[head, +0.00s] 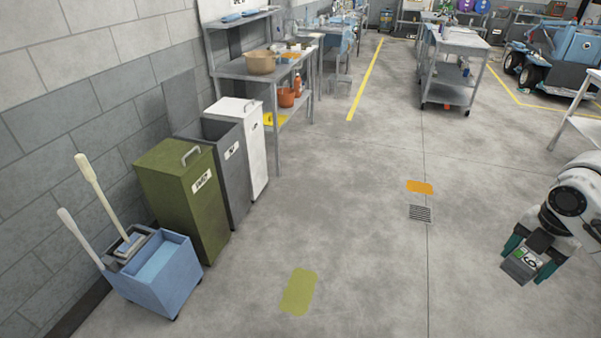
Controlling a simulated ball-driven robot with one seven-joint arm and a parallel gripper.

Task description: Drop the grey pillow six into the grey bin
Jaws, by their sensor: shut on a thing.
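My gripper (530,251) is at the right side of the head view, its dark teal fingers shut on a small grey box-like piece (519,267). The piece carries a white label that looks like a 6 and a small green patch; I take it to be the grey pillow six. It hangs above the floor. The grey bin (236,186) stands at the left against the wall, between a green bin and a white bin. Its top looks open, and a label is on its front. My gripper is far to the right of it.
The green lidded bin (188,205), white bin (258,160) and blue mop bucket (163,272) line the wall. A shelf table (238,69) stands behind them. A grey cart (459,85) is at the back. The floor between my gripper and the bins is clear, with flat green and orange patches.

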